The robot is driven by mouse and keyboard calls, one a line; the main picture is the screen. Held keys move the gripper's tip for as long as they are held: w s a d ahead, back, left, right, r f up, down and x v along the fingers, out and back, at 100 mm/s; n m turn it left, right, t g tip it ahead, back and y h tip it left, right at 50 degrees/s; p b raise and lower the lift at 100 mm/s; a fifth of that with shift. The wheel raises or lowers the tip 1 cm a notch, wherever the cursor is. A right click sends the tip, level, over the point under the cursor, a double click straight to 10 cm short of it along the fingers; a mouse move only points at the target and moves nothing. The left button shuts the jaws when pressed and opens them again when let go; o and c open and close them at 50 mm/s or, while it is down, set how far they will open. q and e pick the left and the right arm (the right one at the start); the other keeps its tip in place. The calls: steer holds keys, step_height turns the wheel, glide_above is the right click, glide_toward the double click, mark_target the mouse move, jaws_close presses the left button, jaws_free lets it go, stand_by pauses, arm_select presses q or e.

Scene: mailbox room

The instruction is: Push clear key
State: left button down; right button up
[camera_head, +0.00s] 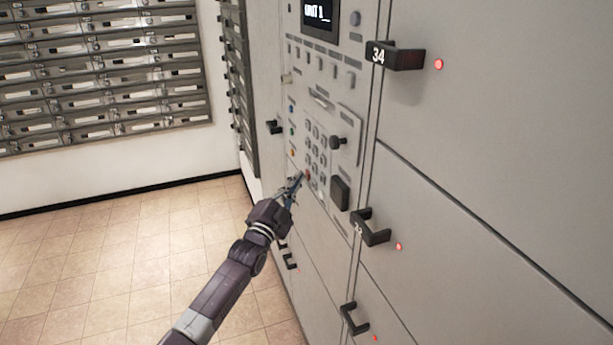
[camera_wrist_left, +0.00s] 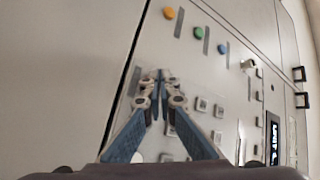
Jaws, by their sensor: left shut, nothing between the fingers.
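The keypad (camera_head: 316,150) with several grey keys sits on the locker control panel. A small reddish key (camera_head: 307,175) shows at its lower left, right by my left gripper's tip; I cannot read its label, so I cannot tell if it is the clear key. My left gripper (camera_head: 298,179) is shut and empty, pointing at the panel. I cannot tell whether it touches. In the left wrist view the shut fingertips (camera_wrist_left: 159,76) cover part of the keypad, and some grey keys (camera_wrist_left: 203,104) show to their right. My right gripper is not in view.
Orange (camera_head: 292,153), green (camera_head: 292,131) and blue (camera_head: 291,108) buttons run up the panel's left side. A screen (camera_head: 319,14) reads "UNIT 1_". A black knob (camera_head: 338,142) and locker handles (camera_head: 371,228) stick out. The tiled floor at left is clear.

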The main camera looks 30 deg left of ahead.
arm_select(q)
steer(key=shift+w+d, duration=0.25)
steer(key=shift+w, duration=0.05)
stand_by(0.6)
stand_by(0.4)
steer(key=shift+s+a, duration=0.55)
steer(key=shift+s, duration=0.1)
steer(key=shift+p, duration=0.3)
steer(key=shift+s+a+p, duration=0.7)
steer(key=shift+s+a, duration=0.9)
steer(key=shift+s, duration=0.3)
